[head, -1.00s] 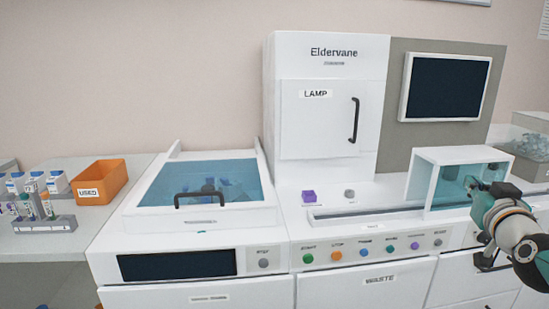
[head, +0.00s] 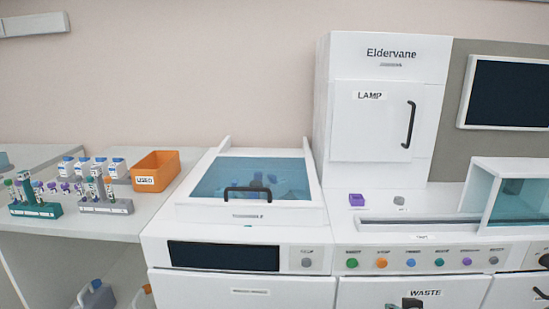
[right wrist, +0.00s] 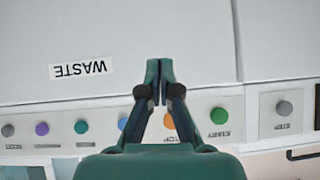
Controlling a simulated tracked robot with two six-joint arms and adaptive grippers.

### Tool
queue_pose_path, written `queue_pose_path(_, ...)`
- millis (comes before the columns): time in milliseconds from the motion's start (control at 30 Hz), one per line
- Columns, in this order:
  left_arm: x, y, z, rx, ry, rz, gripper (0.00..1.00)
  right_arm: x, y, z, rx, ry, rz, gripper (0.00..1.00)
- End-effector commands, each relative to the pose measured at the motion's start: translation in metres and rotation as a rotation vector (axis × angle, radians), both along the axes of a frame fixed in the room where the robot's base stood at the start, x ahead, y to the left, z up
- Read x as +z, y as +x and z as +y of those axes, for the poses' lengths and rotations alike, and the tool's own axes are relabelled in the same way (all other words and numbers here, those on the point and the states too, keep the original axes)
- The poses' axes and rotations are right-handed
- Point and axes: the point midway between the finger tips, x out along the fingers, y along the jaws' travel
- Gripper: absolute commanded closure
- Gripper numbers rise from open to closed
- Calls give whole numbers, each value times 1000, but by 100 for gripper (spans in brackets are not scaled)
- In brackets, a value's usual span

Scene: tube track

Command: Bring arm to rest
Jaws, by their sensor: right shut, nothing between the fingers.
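My right gripper (right wrist: 159,72) is shut and empty in the right wrist view, its two dark green fingertips together. In that view it is in front of the white panel with the upside-down WASTE label (right wrist: 82,69) and the row of coloured buttons. In the head view only a small dark part of my right gripper (head: 412,303) shows at the bottom edge, in front of the WASTE drawer (head: 375,294). The rest of my right arm is out of the head view. My left gripper is in neither view.
The white Eldervane machine (head: 388,130) has a closed LAMP door. A glass-lidded bay (head: 250,180) is left of it. An orange USED bin (head: 157,168) and racks of tubes (head: 104,206) stand on the left bench. A teal-windowed box (head: 515,200) stands at right.

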Motion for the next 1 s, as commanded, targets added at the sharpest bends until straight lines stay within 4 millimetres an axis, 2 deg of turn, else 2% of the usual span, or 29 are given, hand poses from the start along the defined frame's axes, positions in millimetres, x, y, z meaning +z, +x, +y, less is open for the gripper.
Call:
queue_pose_path(33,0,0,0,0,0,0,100,-37,-9,25,40,30,73,100)
queue_pose_path(100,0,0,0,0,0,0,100,-79,-25,55,84,67,164,100)
queue_pose_path(167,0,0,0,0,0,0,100,-113,-43,80,121,98,242,100)
queue_pose_path(200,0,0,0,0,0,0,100,-135,-58,97,143,120,297,100)
queue_pose_path(300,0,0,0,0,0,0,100,-183,-99,135,194,173,431,100)
queue_pose_path(400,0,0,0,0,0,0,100,-217,-143,165,229,218,551,100)
queue_pose_path(500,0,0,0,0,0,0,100,-240,-184,188,250,259,655,100)
queue_pose_path(633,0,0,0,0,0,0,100,-258,-235,208,255,309,776,100)
queue_pose_path(733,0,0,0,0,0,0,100,-258,-272,217,210,367,856,100)
queue_pose_path(800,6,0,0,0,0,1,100,-251,-268,217,130,409,855,100)
queue_pose_path(833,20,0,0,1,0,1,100,-237,-268,217,136,405,855,100)
queue_pose_path(1000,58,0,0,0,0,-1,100,-200,-268,217,139,403,854,100)
